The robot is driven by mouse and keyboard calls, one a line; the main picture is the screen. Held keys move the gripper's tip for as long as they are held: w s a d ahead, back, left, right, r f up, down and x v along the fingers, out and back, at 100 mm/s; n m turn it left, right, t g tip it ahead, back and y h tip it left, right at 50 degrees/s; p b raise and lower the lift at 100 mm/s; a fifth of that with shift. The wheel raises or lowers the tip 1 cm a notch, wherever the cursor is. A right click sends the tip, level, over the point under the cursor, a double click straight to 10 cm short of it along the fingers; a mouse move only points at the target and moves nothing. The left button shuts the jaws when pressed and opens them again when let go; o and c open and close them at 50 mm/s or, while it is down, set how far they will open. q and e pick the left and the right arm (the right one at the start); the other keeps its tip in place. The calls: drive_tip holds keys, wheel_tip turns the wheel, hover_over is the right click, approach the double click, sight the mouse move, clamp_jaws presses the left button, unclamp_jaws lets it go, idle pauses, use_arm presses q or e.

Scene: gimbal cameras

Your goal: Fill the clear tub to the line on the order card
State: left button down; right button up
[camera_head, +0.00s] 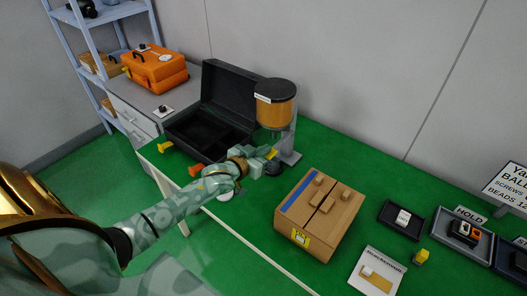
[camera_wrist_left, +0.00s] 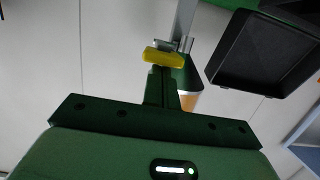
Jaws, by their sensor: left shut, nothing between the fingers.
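A dispenser (camera_head: 275,108) with an orange-filled hopper and dark lid stands at the table's back edge. My left gripper (camera_head: 268,154) is in front of its lower part, shut and empty. In the left wrist view, the shut fingers (camera_wrist_left: 161,88) point at a yellow bar (camera_wrist_left: 165,57) on a grey bracket, seemingly the dispenser's lever; I cannot tell whether they touch. A white card (camera_head: 377,272) with a tan strip lies at the front right, its print too small to read. My right gripper is not in view.
A cardboard box (camera_head: 320,216) stands right of the dispenser. An open black case (camera_head: 208,128) lies left of it, with an orange toolbox (camera_head: 154,70) behind. Dark trays (camera_head: 402,220) and a small yellow block (camera_head: 421,256) are at the right.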

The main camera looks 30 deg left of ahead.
use_arm(q)
wheel_tip(320, 180, down, 5)
drive_tip(key=t+b, duration=0.3)
drive_tip(key=b, duration=0.5)
drive_tip(key=shift+s+t+b, duration=0.15)
drive_tip(key=shift+t+b, duration=0.15)
drive_tip(key=shift+f, duration=0.15)
idle(6.5)
